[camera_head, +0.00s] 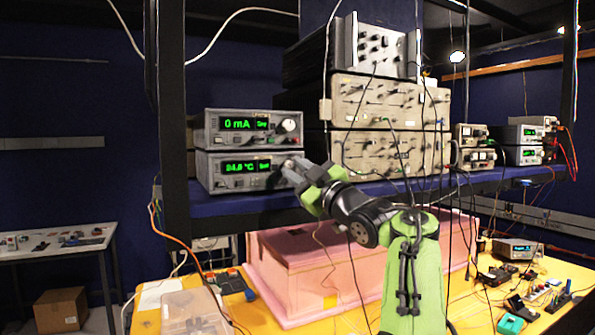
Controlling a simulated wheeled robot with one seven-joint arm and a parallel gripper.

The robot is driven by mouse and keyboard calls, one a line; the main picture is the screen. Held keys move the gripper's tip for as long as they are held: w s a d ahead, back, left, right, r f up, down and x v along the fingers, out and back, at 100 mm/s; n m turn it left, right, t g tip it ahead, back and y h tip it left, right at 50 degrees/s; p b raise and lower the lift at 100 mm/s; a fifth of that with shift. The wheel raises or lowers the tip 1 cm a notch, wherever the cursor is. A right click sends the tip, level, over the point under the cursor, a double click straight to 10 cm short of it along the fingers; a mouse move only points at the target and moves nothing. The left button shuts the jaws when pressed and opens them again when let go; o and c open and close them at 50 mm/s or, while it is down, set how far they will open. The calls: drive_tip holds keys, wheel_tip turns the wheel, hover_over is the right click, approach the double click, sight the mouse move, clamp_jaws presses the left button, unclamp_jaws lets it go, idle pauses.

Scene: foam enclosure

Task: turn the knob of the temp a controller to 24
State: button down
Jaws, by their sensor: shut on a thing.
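The temp controller (232,172) is the lower of two stacked grey units on the blue shelf at the left. Its green display (241,167) reads what looks like 24.0 °C, but the first digit is blurred. My gripper (293,168) is at the right end of its front panel, shut on the knob. The fingers and wrist hide most of the knob. The upper unit (248,126) shows 0 mA, and its white knob (289,125) is clear of my gripper.
A dark post (172,120) stands just left of the controllers. Large stacked instruments (390,103) with hanging cables stand to the right. A pink foam box (300,262) sits on the yellow table below my arm.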

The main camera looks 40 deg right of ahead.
drive_tip(key=shift+d, duration=0.1)
drive_tip(key=c, duration=0.9)
unclamp_jaws()
drive_tip(key=b+v, duration=0.6)
drive_tip(key=v, duration=0.9)
drive_tip(key=shift+s, duration=0.45)
drive_tip(key=shift+f, duration=0.1)
